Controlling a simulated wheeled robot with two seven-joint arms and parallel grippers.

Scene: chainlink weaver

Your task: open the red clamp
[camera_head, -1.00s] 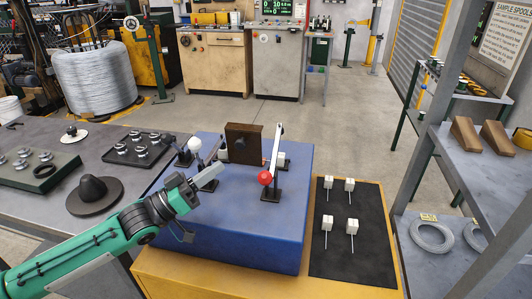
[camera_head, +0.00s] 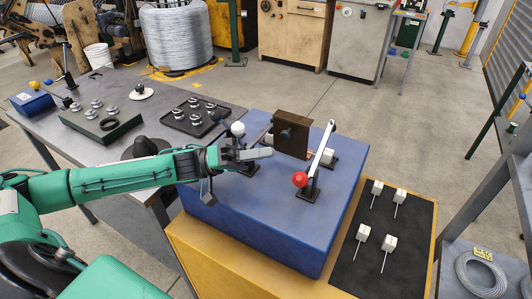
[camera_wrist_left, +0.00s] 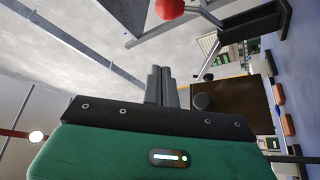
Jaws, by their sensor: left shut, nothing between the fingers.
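The red clamp shows its red ball (camera_head: 300,179) at the near, low end of a pale lever (camera_head: 321,148). The lever slants up and away from the ball, over a dark bracket on the blue block (camera_head: 262,222). In the left wrist view the red ball (camera_wrist_left: 171,8) is at the top edge, beyond the fingers and apart from them. My left gripper (camera_head: 268,152) is shut and empty, above the blue block. In the head view it is left of the red ball and slightly higher. Its fingers show together in the wrist view (camera_wrist_left: 161,84).
A brown upright block (camera_head: 292,134) stands at the back of the blue block. A white-balled clamp (camera_head: 238,128) is just behind my gripper. A black mat (camera_head: 378,262) with several white blocks on pins lies to the right. A grey table (camera_head: 60,140) is at left.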

